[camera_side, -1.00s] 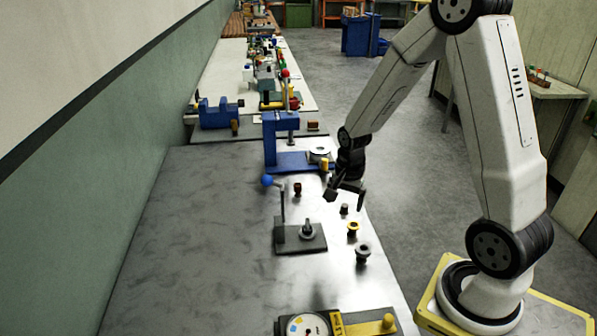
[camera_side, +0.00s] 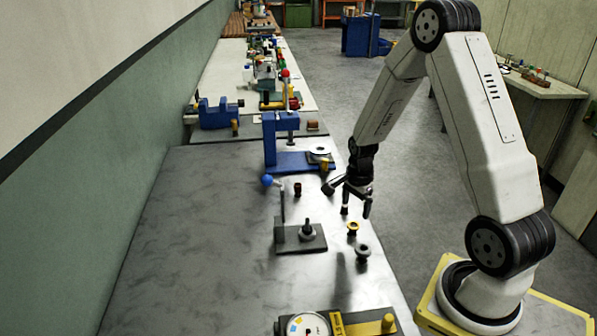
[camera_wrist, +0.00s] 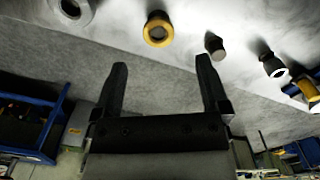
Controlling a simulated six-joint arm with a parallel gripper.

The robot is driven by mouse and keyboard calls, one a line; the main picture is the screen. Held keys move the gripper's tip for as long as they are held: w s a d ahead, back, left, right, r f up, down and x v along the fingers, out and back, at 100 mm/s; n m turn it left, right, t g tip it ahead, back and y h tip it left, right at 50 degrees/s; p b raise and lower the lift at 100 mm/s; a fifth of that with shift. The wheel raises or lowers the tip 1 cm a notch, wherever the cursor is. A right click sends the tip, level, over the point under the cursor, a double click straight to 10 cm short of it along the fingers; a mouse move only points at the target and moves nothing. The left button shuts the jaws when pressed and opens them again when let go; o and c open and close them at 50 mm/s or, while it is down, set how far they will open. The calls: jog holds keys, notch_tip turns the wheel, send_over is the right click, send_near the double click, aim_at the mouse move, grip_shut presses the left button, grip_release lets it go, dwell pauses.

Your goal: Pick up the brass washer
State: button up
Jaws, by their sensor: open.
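The brass washer (camera_side: 352,228) is a yellow-gold ring with a dark part beside it, near the right edge of the grey metal table. In the wrist view the yellow ring (camera_wrist: 158,29) lies beyond the fingertips, between their two lines. My gripper (camera_side: 356,212) hangs pointing down, just behind the washer in the side view. In the wrist view my gripper (camera_wrist: 161,66) has its two fingers wide apart with nothing between them. Whether a fingertip touches the table is not clear.
A grey ring-topped piece (camera_side: 363,251) stands nearer than the washer. A small dark cylinder (camera_wrist: 216,45) is beside the washer. A lever plate (camera_side: 300,240) with a blue knob lies left, and a blue press (camera_side: 270,140) stands behind. The table's left part is clear.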

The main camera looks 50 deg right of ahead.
aim_at(353, 226)
jog(key=shift+f, duration=0.2)
jog(key=shift+f, duration=2.55)
jog(key=shift+f, duration=0.25)
grip_shut()
jog(key=shift+r, duration=0.15)
